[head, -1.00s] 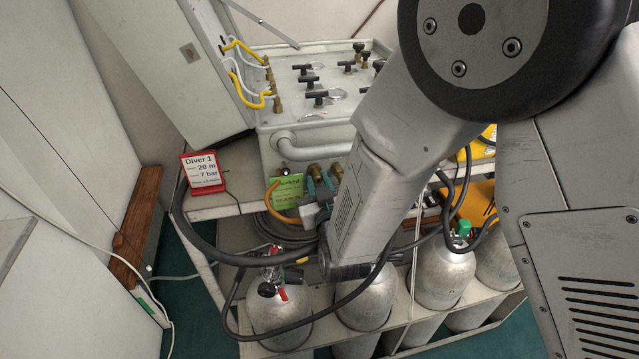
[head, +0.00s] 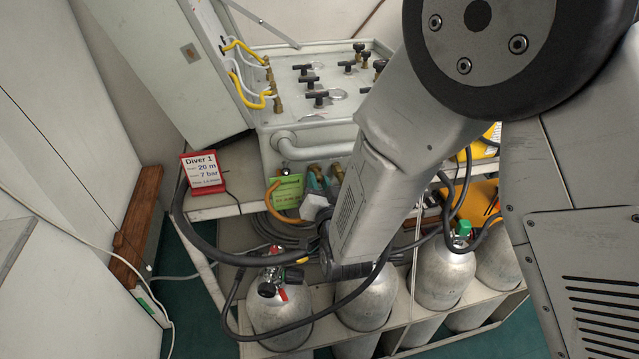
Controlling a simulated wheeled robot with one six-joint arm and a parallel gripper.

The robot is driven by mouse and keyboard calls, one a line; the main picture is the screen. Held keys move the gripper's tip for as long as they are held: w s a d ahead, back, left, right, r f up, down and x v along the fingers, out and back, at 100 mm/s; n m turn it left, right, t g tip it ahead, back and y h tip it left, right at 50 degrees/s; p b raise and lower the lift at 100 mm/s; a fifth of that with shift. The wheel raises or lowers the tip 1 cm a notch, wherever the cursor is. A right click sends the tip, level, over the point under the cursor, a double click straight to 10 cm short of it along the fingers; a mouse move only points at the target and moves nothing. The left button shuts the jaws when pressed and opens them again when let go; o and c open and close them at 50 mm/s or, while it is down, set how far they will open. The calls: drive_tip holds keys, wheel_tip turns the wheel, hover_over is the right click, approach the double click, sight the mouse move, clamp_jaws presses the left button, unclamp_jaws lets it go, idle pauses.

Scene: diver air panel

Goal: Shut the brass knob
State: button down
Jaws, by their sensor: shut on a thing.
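The grey air panel box (head: 300,150) stands on the cart shelf, with brass fittings low on its front. The brass knob (head: 314,170) is the left one of two brass pieces there; my gripper and arm partly hide this area. A second brass fitting (head: 338,171) sits just to the right, close to my arm.
A red-framed Diver 1 sign (head: 203,172) stands on the shelf. Black hoses loop below. Grey cylinders (head: 281,318) fill the lower rack. Black valve handles (head: 318,98) stand on the panel top.

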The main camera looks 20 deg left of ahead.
idle(0.4)
drive_tip(key=c, duration=1.5)
unclamp_jaws()
drive_tip(key=shift+s, duration=0.1)
drive_tip(key=v, duration=0.7)
drive_tip(key=shift+s+d, duration=0.2)
drive_tip(key=shift+s, duration=0.05)
